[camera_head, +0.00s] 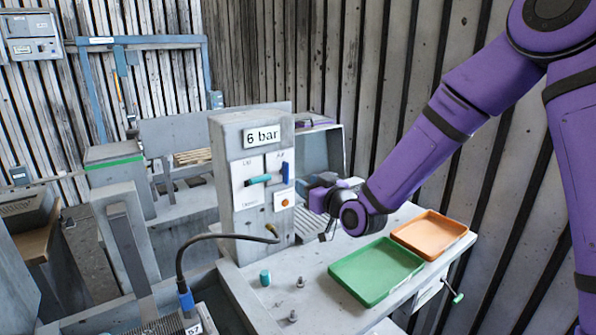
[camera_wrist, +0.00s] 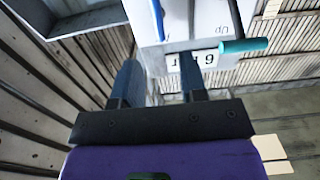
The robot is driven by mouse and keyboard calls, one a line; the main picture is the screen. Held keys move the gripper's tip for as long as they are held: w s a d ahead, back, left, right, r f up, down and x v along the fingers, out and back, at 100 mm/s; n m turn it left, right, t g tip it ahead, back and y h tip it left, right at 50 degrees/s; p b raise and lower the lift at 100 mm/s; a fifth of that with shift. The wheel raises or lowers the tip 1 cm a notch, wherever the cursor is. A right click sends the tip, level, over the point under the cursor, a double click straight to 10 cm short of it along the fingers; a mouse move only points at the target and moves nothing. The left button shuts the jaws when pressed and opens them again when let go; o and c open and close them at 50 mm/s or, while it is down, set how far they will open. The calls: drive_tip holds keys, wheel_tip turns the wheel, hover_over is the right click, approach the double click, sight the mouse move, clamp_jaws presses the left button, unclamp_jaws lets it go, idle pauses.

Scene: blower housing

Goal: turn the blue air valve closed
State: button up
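The blue valve handle (camera_head: 285,173) stands upright on the right white plate of the grey panel column (camera_head: 234,215), under the "6 bar" sign (camera_head: 262,136). Beside it on the left plate, a teal handle (camera_head: 259,180) lies level. My gripper (camera_head: 318,191) is just right of the column, apart from the blue handle. In the wrist view my two fingers (camera_wrist: 158,70) are spread with an empty gap. The blue handle (camera_wrist: 158,17) shows beyond the gap at the top, and the teal handle (camera_wrist: 243,45) is to the right.
An orange button (camera_head: 285,202) sits below the blue handle. A green tray (camera_head: 377,271) and an orange tray (camera_head: 430,234) lie on the bench at right. A teal cylinder (camera_head: 265,278) and small metal parts stand in front of the column. A black cable (camera_head: 205,238) arches before it.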

sight(288, 172)
drive_tip(key=x, duration=1.1)
drive_tip(key=shift+d, duration=0.1)
clamp_jaws()
